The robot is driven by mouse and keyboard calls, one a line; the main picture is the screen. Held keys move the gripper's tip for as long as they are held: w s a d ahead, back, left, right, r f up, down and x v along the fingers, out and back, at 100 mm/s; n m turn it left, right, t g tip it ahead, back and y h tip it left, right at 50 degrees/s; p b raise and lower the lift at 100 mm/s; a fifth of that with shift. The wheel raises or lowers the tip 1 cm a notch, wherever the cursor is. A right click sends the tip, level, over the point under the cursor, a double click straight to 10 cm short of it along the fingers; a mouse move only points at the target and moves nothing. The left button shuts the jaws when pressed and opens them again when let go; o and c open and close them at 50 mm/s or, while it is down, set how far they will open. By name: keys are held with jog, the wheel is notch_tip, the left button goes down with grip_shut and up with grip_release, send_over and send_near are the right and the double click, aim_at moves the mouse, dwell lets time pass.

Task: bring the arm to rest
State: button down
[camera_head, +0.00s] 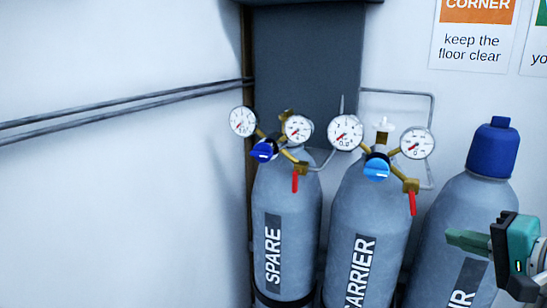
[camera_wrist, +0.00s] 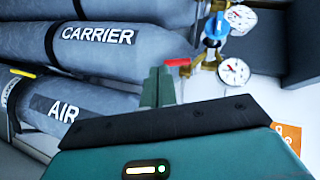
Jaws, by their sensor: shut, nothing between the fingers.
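My gripper (camera_head: 466,241) is at the right edge of the head view, in front of the grey AIR cylinder (camera_head: 462,212). Its green fingers point left and are shut with nothing between them. In the wrist view the closed fingers (camera_wrist: 157,88) stand upright in the middle, with the CARRIER cylinder (camera_wrist: 110,42) behind them to the left. The red-handled valve (camera_wrist: 178,66) of that cylinder shows just right of the fingertips. I cannot tell how far the fingertips are from it. Most of my arm is outside the head view.
The SPARE cylinder (camera_head: 283,210) and the CARRIER cylinder (camera_head: 370,220) stand beside the AIR cylinder, with gauges, blue knobs and red handles on top. The AIR cylinder has a blue cap (camera_head: 493,147). Pipes (camera_head: 130,105) run along the wall. A sign (camera_head: 474,35) hangs upper right.

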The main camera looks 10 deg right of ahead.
jog(key=a+f+n+g, duration=0.3)
jog(key=a+f, duration=0.1)
jog(key=a, duration=0.4)
jog(key=w+a+f+n+g, duration=0.1)
jog(key=a+f+n+g, duration=0.2)
jog(key=a, duration=0.5)
jog(key=shift+f, duration=0.75)
jog(key=c, duration=2.1)
grip_release()
jog(key=s+a+f+n+h, duration=0.1)
jog(key=a+f+n, duration=0.1)
jog(key=a+f+n+g+h, duration=0.1)
jog(key=a+f, duration=0.1)
jog(key=s+a+f+n+g+h, duration=0.1)
jog(key=a+f+n+h, duration=0.1)
jog(key=a, duration=0.1)
jog(key=shift+s+f+n, duration=0.3)
jog(key=shift+s+f, duration=0.05)
jog(key=shift+f, duration=0.05)
jog(key=o, duration=0.6)
jog(key=shift+s+f, duration=0.1)
jog(key=shift+f, duration=0.05)
jog(key=shift+a, duration=0.1)
